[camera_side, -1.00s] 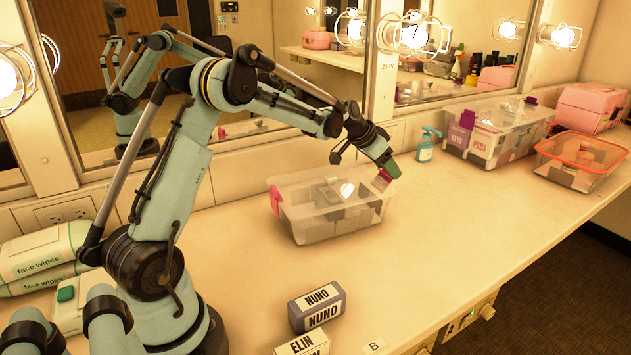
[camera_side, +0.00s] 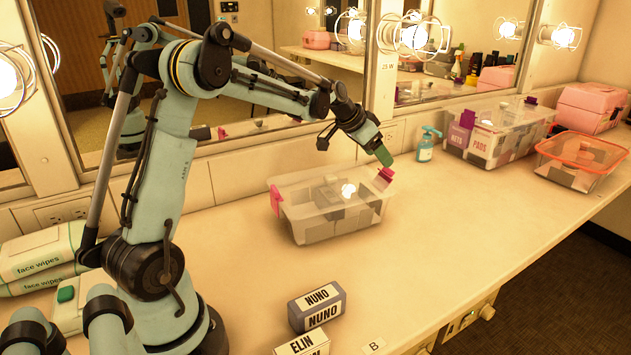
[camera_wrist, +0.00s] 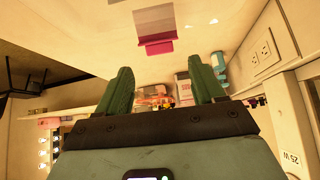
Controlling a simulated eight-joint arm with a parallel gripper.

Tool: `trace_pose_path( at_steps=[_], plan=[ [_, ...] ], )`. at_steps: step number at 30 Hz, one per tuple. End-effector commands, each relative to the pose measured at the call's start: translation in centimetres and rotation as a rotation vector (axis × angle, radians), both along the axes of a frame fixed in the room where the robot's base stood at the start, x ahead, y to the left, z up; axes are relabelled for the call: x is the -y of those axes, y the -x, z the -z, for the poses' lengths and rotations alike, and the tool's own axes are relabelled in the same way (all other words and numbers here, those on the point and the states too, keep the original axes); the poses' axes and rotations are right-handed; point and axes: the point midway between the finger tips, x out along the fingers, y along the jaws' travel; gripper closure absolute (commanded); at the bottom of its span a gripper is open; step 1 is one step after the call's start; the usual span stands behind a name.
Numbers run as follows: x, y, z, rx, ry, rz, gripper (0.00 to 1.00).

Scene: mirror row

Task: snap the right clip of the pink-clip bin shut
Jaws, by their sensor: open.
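The pink-clip bin (camera_side: 340,228) is a clear lidded box on the counter in the side view. Its left clip (camera_side: 277,200) lies down against the left end. Its right clip (camera_side: 384,176) sticks up and outward above the right end of the rim. My gripper (camera_side: 386,160) is just above the right clip in the side view. In the wrist view my gripper (camera_wrist: 163,88) has its two green fingers wide apart with nothing between them. Whether a finger touches the clip is unclear.
A blue pump bottle (camera_side: 425,146) stands just right of my gripper. A purple-clip bin (camera_side: 493,135) and an orange-lidded box (camera_side: 580,160) stand farther right. The mirror wall is close behind. NUNO (camera_side: 317,306) and ELIN (camera_side: 302,344) blocks lie at the front; the counter right of the bin is clear.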

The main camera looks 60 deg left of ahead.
Motion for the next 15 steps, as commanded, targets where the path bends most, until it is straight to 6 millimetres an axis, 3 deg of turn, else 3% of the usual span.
trace_pose_path(
  at_steps=[6, 15],
  plan=[
    [-0.3, 2.4, -3.1, 0.000, -0.001, -0.002, 0.32],
    [-0.5, 4.1, -5.1, 0.000, 0.000, 0.000, 0.32]
  ],
)
